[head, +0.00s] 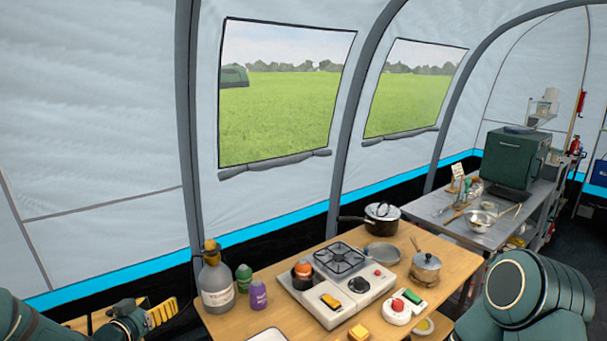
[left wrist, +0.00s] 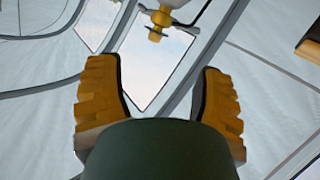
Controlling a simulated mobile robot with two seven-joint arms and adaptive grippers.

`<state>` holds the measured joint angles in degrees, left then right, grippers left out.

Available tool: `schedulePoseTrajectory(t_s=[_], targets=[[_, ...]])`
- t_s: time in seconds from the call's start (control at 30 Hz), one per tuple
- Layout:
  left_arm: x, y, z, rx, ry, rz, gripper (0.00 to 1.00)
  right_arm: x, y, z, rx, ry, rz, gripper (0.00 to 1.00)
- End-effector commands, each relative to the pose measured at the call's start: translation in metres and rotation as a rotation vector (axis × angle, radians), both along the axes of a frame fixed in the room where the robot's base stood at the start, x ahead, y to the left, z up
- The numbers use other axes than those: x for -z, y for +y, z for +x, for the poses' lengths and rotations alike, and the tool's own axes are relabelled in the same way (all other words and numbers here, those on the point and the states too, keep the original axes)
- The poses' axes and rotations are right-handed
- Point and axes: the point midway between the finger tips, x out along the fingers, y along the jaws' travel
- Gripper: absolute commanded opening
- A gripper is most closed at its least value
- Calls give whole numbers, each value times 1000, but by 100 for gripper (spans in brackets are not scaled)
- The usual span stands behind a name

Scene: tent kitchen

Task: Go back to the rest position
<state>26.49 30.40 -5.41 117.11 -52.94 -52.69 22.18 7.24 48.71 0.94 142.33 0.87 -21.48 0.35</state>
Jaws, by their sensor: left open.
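My left gripper (head: 160,314) is at the lower left of the head view, beside the left end of the wooden table and apart from the things on it. In the left wrist view its two yellow ridged fingers (left wrist: 161,75) stand wide apart with nothing between them. Beyond them are the tent wall and window. My right arm shows only as a large green joint at the lower right of the head view; its gripper is out of the picture.
The wooden table (head: 400,262) holds a grey bottle (head: 217,285), green and purple bottles, a stove (head: 322,291), pots and small items. The grey bottle stands closest to my left gripper. A metal table (head: 452,222) with a green oven (head: 512,158) stands behind at the right.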

Motion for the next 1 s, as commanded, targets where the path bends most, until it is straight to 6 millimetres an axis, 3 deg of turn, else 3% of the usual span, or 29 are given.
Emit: schedulePoseTrajectory(t_s=[0.03, 0.2, 0.4, 0.6, 0.87, 1.0], targets=[[32, -18, -6, -12, 83, -30, 68, 1, -1, 1, 2, 0, -1, 47], [126, -70, -48, -63, 380, -96, 68, 1, -1, 0, 2, 0, -1, 47], [210, -133, -127, -73, 741, -138, 68, 1, 0, 0, 1, 1, -1, 47], [256, -184, -216, -53, 1056, -155, 68, 1, -1, 0, 2, 1, -1, 47], [273, -229, -320, -9, 1390, -162, 68, 1, -1, 0, 2, 1, -1, 47], [294, -232, -301, 11, 1336, -133, 68, 33, 0, -3, -6, 8, 1, 47]])
